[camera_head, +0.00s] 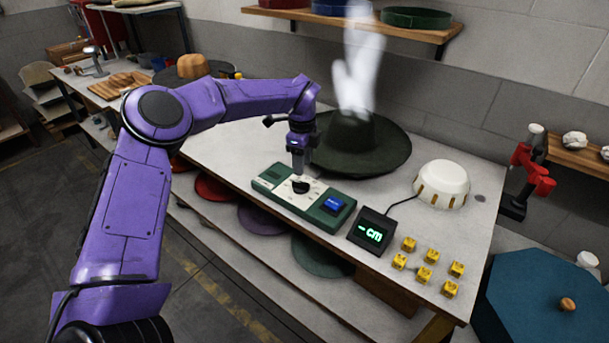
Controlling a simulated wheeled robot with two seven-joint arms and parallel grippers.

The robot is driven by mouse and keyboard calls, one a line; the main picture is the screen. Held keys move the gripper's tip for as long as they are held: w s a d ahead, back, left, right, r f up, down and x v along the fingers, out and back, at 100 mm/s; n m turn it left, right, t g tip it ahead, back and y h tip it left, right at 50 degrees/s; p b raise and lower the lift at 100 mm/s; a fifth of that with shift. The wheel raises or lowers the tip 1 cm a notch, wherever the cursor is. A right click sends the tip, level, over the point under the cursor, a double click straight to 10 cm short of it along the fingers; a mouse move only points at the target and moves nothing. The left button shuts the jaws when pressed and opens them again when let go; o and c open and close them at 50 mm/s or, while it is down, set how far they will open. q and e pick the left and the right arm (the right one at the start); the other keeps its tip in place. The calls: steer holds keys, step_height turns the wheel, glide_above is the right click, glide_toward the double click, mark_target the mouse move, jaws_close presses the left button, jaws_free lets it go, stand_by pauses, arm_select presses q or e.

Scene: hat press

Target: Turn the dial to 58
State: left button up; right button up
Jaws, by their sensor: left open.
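The dial (301,187) is a dark knob on the pale face of a green control box (331,223) on the white table. A blue button sits at the box's right end. My left gripper (298,168) points down just above the dial and is open. I cannot tell whether its fingers touch the dial. The dial's markings are too small to read. My right gripper is not in view.
A white dome with slots (441,184) is joined by a cable to the display. Several small yellow blocks (425,275) stand at the table's front right. A red clamp-like tool (529,170) stands at the right. The white table (215,150) is bare left of the box.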

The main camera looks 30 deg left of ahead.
mark_target(303, 183)
arm_select(q)
steer(key=f, duration=0.3)
steer(key=f+p, duration=0.1)
steer(key=f, duration=0.2)
steer(key=shift+w+d+f+p, duration=0.15)
steer(key=shift+w+f+p, duration=0.05)
steer(key=shift+p, duration=0.1)
steer(key=shift+s+f, duration=0.1)
steer(key=shift+f, duration=0.2)
steer(key=shift+c, duration=0.3)
jaws_close()
